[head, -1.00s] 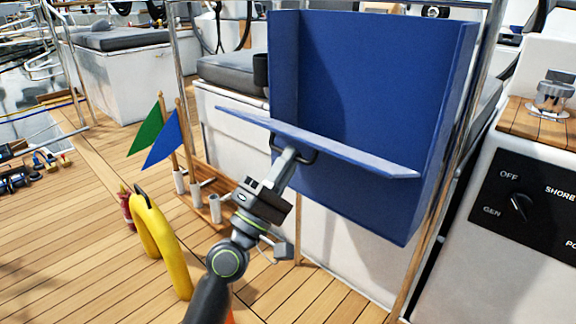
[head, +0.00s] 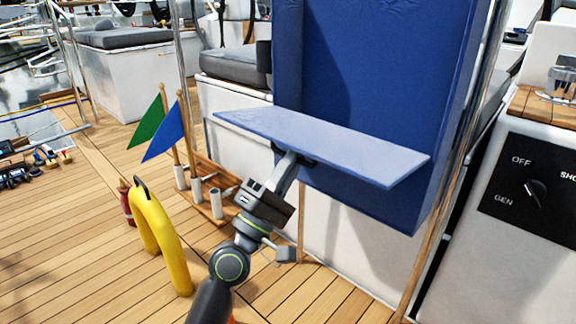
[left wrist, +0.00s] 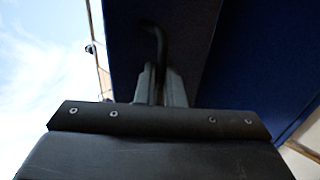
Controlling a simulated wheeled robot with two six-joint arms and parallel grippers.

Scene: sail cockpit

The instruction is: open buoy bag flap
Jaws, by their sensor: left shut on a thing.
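The blue buoy bag (head: 390,70) stands upright at the right of centre in the head view. Its flap (head: 330,145) sticks out from the front, tilted and standing away from the bag's back, with its upper face showing. My left gripper (head: 288,165) is under the flap and shut on its dark handle, which is mostly hidden there. In the left wrist view the handle (left wrist: 153,45) rises between the fingers (left wrist: 160,88), with the dark blue flap underside (left wrist: 190,35) above. My right gripper is not in view.
A yellow horseshoe buoy (head: 168,240) stands on the teak deck left of my arm. Green and blue flags (head: 165,135) stand in a wooden rack (head: 205,208) behind it. A switch panel (head: 530,185) is at the right. Open deck lies at the left.

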